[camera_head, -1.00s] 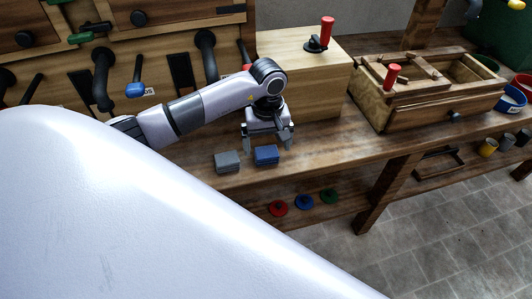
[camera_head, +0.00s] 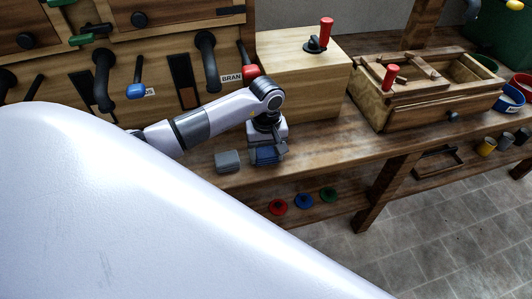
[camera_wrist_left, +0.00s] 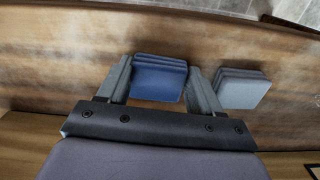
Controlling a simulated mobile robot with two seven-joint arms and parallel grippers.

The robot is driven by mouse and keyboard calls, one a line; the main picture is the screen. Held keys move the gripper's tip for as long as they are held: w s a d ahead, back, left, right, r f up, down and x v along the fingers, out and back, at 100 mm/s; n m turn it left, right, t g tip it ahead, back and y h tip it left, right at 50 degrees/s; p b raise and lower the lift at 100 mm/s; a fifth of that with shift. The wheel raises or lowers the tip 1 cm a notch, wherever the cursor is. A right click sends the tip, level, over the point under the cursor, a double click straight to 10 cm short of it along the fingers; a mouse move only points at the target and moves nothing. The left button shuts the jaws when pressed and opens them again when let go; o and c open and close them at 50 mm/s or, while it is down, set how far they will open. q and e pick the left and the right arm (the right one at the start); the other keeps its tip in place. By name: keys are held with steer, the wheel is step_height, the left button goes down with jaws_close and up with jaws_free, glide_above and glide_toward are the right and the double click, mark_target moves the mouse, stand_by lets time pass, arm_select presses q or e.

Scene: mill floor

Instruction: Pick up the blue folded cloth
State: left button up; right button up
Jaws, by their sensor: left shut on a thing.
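The blue folded cloth (camera_wrist_left: 158,80) lies on the wooden bench, between the two fingers of my left gripper (camera_wrist_left: 160,85) in the left wrist view. In the head view the left gripper (camera_head: 266,155) is down over the blue cloth (camera_head: 264,156), with its fingers shut on the cloth's sides and hiding part of it. A grey folded cloth (camera_head: 228,161) lies just to the left of it in the head view. In the wrist view the grey cloth (camera_wrist_left: 241,88) is just outside the right-hand finger. My right gripper is not in view.
A wooden box (camera_head: 300,85) with a red-handled lever stands behind the gripper. An open wooden box (camera_head: 430,105) stands farther right on the bench (camera_head: 330,150). Red, blue and green discs lie on the lower shelf. Drawers with handles are behind.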

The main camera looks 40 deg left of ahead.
mark_target(266, 155)
arm_select(q)
steer(key=shift+r, duration=0.15)
step_height(266, 155, up, 20)
steer(key=b, duration=0.1)
stand_by(0.3)
